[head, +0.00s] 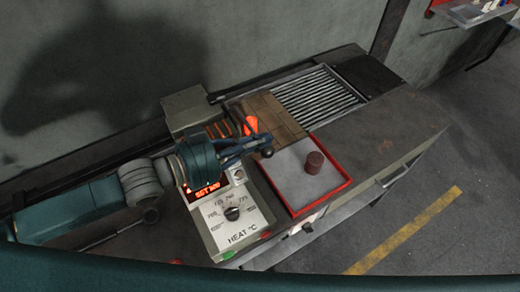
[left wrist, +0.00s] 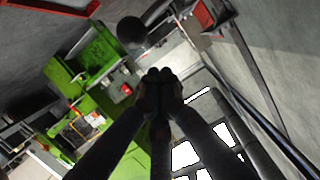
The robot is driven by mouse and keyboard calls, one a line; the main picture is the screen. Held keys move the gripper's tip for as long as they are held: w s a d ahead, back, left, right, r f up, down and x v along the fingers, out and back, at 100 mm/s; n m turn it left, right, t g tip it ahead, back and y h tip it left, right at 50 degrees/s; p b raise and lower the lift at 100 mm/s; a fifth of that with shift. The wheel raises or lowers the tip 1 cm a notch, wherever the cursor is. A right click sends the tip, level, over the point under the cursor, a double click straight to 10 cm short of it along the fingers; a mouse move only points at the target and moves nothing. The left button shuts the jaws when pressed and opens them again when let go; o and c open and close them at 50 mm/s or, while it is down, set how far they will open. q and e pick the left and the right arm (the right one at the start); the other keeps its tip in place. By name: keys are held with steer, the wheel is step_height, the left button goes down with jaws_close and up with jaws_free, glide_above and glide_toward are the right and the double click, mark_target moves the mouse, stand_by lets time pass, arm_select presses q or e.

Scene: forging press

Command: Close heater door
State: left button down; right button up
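The heater's control panel (head: 235,218) has a dial marked HEAT °C and a red lit display. Behind it are glowing orange bars (head: 219,129) and tan brick-like blocks (head: 270,114). I cannot make out the heater door clearly; my arm covers part of the heater. My left gripper (head: 258,143) reaches in from the left, above the heater between the panel and the blocks. In the left wrist view its dark fingers (left wrist: 161,76) come together at the tips with nothing visible between them. A dark round knob-like thing (left wrist: 131,31) shows beyond the fingertips. My right gripper is not in view.
A red-rimmed tray (head: 346,181) holding a brown cylinder (head: 314,162) sits right of the panel. A slatted metal rack (head: 318,97) lies behind. A wall runs along the back. A green machine (left wrist: 92,58) shows in the left wrist view. Floor at right is clear.

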mark_target(268, 155)
arm_select(q)
steer(key=shift+a+f+b, duration=0.15)
steer(key=shift+f+b, duration=0.45)
steer(key=shift+f, duration=0.35)
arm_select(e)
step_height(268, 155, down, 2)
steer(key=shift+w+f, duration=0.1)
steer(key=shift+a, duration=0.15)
arm_select(q)
steer(key=f, duration=0.1)
steer(key=f+b, duration=0.1)
steer(key=s+f+b, duration=0.1)
steer(key=shift+d+f+m, duration=0.25)
steer(key=shift+d+m, duration=0.1)
steer(key=shift+m, duration=0.05)
steer(key=shift+r, duration=0.1)
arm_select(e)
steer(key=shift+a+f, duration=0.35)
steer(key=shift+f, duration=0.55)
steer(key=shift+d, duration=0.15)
